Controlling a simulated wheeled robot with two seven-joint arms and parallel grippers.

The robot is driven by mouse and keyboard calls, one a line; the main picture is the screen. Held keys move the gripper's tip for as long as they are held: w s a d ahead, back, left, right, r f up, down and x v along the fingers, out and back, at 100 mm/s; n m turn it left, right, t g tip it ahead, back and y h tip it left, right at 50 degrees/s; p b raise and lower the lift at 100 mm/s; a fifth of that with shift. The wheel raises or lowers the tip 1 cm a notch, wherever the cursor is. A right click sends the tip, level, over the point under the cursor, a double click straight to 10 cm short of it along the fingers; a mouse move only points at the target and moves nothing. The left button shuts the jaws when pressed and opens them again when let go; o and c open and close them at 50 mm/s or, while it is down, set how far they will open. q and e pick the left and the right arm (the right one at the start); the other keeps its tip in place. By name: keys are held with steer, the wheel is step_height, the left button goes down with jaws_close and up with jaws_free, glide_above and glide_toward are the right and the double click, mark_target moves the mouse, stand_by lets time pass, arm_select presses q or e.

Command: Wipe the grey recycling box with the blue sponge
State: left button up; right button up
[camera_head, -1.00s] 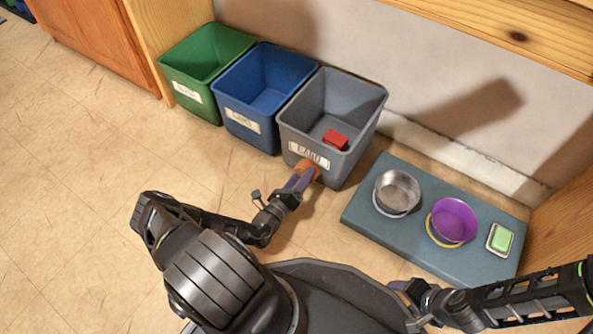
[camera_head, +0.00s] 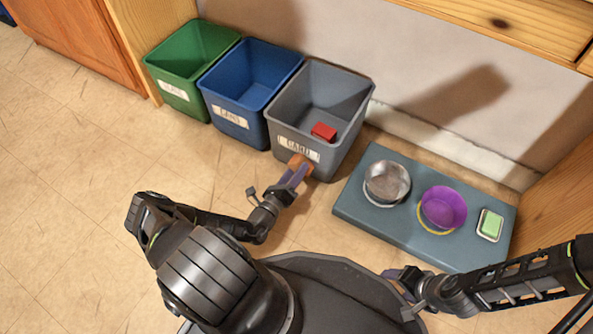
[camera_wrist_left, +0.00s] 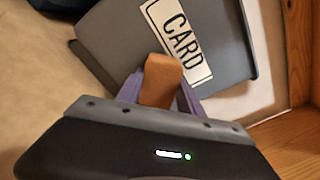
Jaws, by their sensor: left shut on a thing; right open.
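The grey recycling box (camera_head: 345,140) stands at the right end of a row of bins, with a "CARD" label on its front. A red block (camera_head: 323,131) lies inside it. My left gripper (camera_head: 290,176) is shut on an orange-brown block (camera_head: 300,162), held at the box's front, over the label's lower edge. The left wrist view shows the block (camera_wrist_left: 161,80) partly overlapping the label of the box (camera_wrist_left: 218,30); contact cannot be told. I see no blue sponge; a green sponge (camera_head: 490,224) sits in a small dish at the right. My right gripper (camera_head: 398,276) is open and partly hidden.
A blue bin (camera_head: 235,95) and a green bin (camera_head: 180,70) stand left of the grey one. A blue-grey mat (camera_head: 350,205) at the right bears a metal bowl (camera_head: 386,182) and a purple bowl (camera_head: 443,207). The floor (camera_head: 90,190) at the left is clear.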

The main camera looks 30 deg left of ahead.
arm_select(q)
steer(key=shift+a+r+b, duration=0.1)
steer(key=shift+a+b, duration=0.25)
steer(key=shift+a, duration=1.95)
steer(key=shift+s, duration=0.15)
steer(key=shift+s+d+p, duration=0.15)
steer(key=shift+s+p, duration=0.25)
steer(key=shift+s, duration=1.1)
steer(key=shift+s+d+p, duration=0.1)
steer(key=shift+s+p, duration=0.3)
steer(key=shift+s, duration=1.05)
steer(key=shift+s, duration=0.15)
steer(key=shift+s, duration=1.35)
